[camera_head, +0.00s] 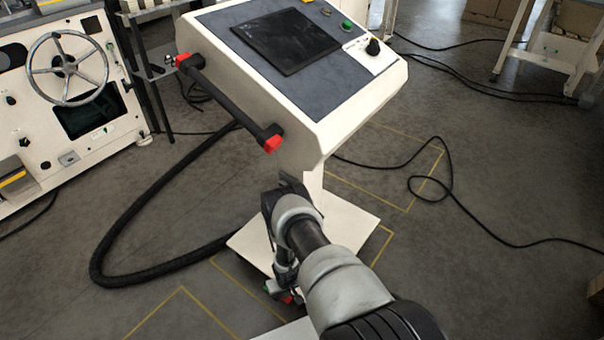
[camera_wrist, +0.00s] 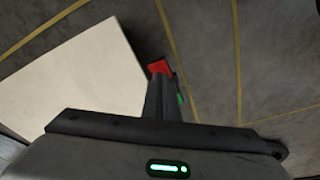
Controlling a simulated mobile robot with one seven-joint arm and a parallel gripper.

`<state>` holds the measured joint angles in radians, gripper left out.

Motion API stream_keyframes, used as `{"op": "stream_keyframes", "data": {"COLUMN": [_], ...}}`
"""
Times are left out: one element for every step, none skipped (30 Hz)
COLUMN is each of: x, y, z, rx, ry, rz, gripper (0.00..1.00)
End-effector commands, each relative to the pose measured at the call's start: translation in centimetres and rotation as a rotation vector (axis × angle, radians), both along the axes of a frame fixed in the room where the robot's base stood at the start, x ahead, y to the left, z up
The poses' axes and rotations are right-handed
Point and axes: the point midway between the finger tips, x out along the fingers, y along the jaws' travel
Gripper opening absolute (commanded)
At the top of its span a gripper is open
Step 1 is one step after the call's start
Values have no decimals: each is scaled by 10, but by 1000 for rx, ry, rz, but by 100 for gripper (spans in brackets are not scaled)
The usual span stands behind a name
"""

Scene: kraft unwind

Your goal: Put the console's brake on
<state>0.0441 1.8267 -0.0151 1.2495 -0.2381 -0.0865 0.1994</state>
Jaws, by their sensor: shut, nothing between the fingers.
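The console (camera_head: 300,70) is a cream cabinet with a dark sloped top, standing on a post over a flat white base plate (camera_head: 345,222). The plate also shows in the wrist view (camera_wrist: 75,75). A small red part (camera_wrist: 160,67), perhaps the brake pedal, shows just beyond my fingertips near the plate's edge. A green part (camera_wrist: 180,99) shows beside the fingers. My gripper (camera_wrist: 163,82) is shut and empty, pointing down low beside the plate. Whether it touches the red part I cannot tell. In the head view my arm hides most of this spot.
A black handle (camera_head: 228,103) with red ends runs along the console's left side. A thick black hose (camera_head: 110,235) loops on the floor at left. A machine with a handwheel (camera_head: 67,68) stands far left. Thin cables (camera_head: 470,215) and yellow floor lines lie at right.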

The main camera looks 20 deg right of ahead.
Motion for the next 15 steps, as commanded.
{"op": "stream_keyframes", "data": {"x": [0, 0, 0, 0, 0, 1, 1, 1, 0, 0, 0, 0, 0, 0, 0], "y": [0, 0, 0, 0, 0, 0, 0, 0, 0, 0, 0, 0, 0, 0, 0], "z": [-1, -1, -2, -2, -3, -3, -4, -4, -5, -5, -6, -7, -7, -8, -8], "rx": [0, 0, 0, 0, 0, 0, 0, 0, 0, 0, 0, 0, 0, 0, 0], "ry": [0, 0, 0, 0, -1, -1, -1, -1, -1, -1, 0, 0, 0, 0, 0], "rz": [0, 0, 0, 0, 0, 0, 0, 0, 0, 0, 0, 0, 0, 0, 0], "gripper": [0, 0, 0, 0, 0, 0, 0, 0, 0, 0, 0, 0, 0, 0, 0]}}
